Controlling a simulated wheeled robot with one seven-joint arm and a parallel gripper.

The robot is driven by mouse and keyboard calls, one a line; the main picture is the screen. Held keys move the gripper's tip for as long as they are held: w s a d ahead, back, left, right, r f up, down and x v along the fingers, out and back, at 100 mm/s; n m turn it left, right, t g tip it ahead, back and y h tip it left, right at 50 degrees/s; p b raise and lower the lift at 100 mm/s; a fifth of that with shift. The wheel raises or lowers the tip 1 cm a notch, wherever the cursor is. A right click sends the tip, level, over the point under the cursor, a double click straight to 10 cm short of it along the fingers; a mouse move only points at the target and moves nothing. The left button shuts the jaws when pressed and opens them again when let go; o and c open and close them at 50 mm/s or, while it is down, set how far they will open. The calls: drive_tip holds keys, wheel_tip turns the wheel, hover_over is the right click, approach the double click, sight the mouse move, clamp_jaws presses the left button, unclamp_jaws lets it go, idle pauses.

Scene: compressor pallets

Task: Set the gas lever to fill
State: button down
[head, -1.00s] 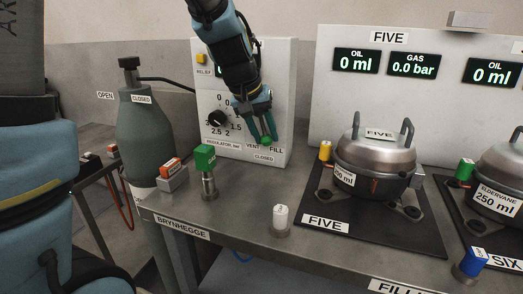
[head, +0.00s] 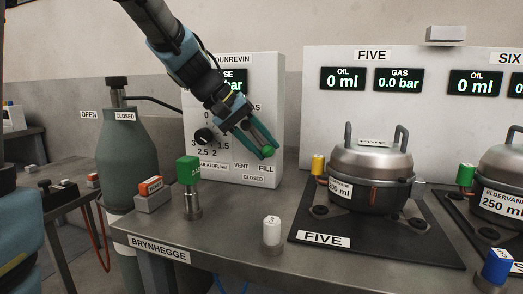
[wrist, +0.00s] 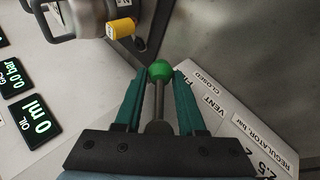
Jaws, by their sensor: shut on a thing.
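The gas lever's green ball knob (head: 267,151) shows at the lower right of the white gas panel (head: 277,110), just above the FILL label (head: 266,168). VENT (head: 241,166) is to its left and CLOSED (head: 253,178) below. My gripper (head: 259,145) is at the lever, reaching down from the upper left. In the wrist view, the lever's metal stem (wrist: 158,108) runs between my two teal fingers, with the green knob (wrist: 160,70) at the tips. The gripper is shut on the lever. The FILL label is mostly hidden there by a finger.
A black regulator dial (head: 203,136) is left on the panel. A green-capped valve (head: 189,185), an orange-and-grey block (head: 152,194) and a white-capped fitting (head: 272,231) stand on the bench. A compressor pot (head: 371,170) sits right; a grey gas cylinder (head: 127,155) stands left.

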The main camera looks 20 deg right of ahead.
drive_tip(key=c, duration=0.5)
unclamp_jaws()
drive_tip(key=v, duration=1)
drive_tip(key=shift+a+r, duration=0.3)
drive_tip(key=shift+a, duration=0.1)
